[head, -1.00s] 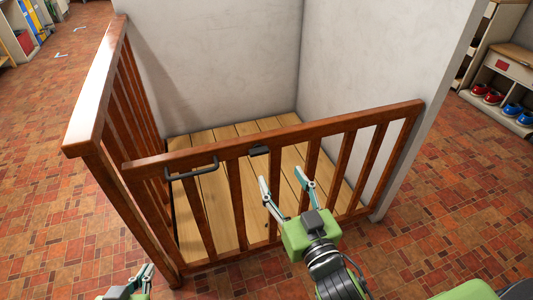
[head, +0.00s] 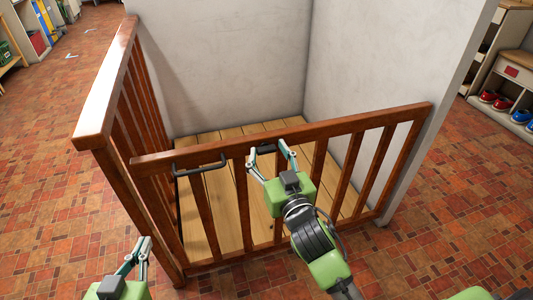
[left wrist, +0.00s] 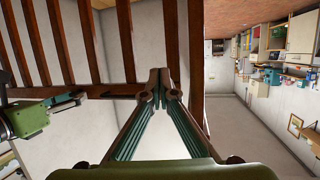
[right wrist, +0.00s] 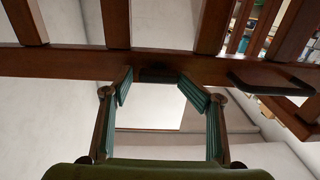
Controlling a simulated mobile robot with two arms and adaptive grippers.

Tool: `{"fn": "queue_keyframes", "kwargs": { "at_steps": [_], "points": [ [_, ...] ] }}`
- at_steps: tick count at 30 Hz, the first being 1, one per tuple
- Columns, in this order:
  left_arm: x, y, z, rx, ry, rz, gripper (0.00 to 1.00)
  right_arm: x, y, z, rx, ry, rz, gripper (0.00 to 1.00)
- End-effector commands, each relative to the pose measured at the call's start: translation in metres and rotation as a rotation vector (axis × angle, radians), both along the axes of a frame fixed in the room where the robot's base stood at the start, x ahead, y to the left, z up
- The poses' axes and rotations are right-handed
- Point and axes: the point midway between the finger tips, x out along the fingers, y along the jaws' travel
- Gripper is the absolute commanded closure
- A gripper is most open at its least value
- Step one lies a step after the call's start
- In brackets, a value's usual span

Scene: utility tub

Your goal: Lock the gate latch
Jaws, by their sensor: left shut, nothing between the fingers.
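The brown wooden gate (head: 350,124) stands closed across a wood-floored corner. A small dark latch (head: 266,148) sits on its top rail; in the right wrist view the latch (right wrist: 158,75) shows as a black block. My right gripper (head: 268,152) is open, with a fingertip on either side of the latch; I cannot tell whether they touch it. In the right wrist view its fingertips (right wrist: 155,78) are apart, with nothing held. My left gripper (head: 144,243) is shut and empty, low in front of the gate's left end. Its closed fingers (left wrist: 160,76) also show in the left wrist view.
A dark handle (head: 200,166) is fixed on the gate's top rail, left of the latch. A side railing (head: 106,85) meets the gate at the left. White walls (head: 225,60) bound the corner. The tiled floor is clear around the gate. Shelves with shoes stand at far right.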

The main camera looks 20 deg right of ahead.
Motion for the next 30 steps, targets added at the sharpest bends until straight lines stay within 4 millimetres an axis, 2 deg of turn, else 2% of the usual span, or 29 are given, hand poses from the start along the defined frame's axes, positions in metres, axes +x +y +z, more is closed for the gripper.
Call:
{"fn": "queue_keyframes", "kwargs": {
  "at_steps": [2,6,19,26,30],
  "points": [
    [0.000,0.000,0.000,0.000,0.000,0.000,1.00,0.000,0.001,0.000,0.000,0.000,0.002,0.50],
    [0.000,0.000,0.000,-0.001,0.000,0.000,1.00,-0.001,0.001,0.000,0.000,0.000,0.002,0.85],
    [0.000,0.000,-0.001,0.002,0.012,0.001,1.00,0.000,0.000,0.000,-0.010,0.002,0.000,0.86],
    [-0.024,0.011,-0.036,0.046,0.194,0.012,1.00,-0.001,0.001,0.000,-0.074,0.002,0.002,0.86],
    [-0.053,0.023,-0.065,0.087,0.373,0.025,1.00,-0.001,0.002,0.001,-0.148,0.001,0.003,0.86]
  ]
}}
